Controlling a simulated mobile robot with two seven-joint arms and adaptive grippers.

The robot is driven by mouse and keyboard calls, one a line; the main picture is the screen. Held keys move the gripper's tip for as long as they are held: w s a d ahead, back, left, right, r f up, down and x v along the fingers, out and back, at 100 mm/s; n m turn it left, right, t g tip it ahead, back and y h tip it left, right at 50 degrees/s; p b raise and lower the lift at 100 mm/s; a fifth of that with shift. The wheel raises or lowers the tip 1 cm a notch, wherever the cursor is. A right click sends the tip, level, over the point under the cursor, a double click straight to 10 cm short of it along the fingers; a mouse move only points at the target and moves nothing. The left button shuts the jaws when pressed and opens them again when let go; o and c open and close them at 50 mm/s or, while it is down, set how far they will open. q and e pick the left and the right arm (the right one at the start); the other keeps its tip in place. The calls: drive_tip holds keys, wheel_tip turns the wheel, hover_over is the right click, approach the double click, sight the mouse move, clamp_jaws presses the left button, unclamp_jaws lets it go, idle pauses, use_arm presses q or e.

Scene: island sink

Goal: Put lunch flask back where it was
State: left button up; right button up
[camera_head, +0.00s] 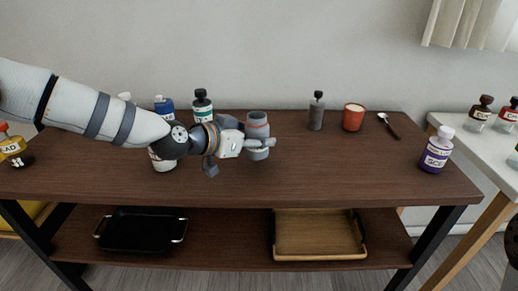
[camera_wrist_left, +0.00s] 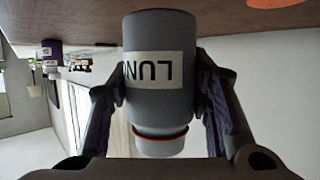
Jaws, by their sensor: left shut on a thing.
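The lunch flask (camera_head: 257,125) is a grey cylinder with an orange-red ring near its lid, upright over the middle of the brown table. My left gripper (camera_head: 259,143) reaches in from the left and is shut around the flask's body. In the left wrist view, which is upside down, the flask (camera_wrist_left: 160,95) sits between both fingers and its white label shows the letters LUN. I cannot tell whether its base touches the table. My right gripper is not in view.
On the table (camera_head: 330,175), a grey bottle (camera_head: 316,112), a red cup (camera_head: 353,118) and a spoon (camera_head: 389,126) stand or lie right of the flask. A purple bottle (camera_head: 435,153) is near the right edge. Several bottles stand behind my left arm. The front middle is clear.

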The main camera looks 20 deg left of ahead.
sight(249, 150)
use_arm(q)
wheel_tip(249, 150, down, 3)
drive_tip(key=shift+w+f+b, duration=0.15)
drive_tip(key=shift+b, duration=0.15)
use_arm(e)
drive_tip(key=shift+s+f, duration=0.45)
use_arm(q)
drive_tip(key=shift+f, duration=0.2)
drive_tip(key=o, duration=1.2)
drive_tip(key=shift+o, duration=0.2)
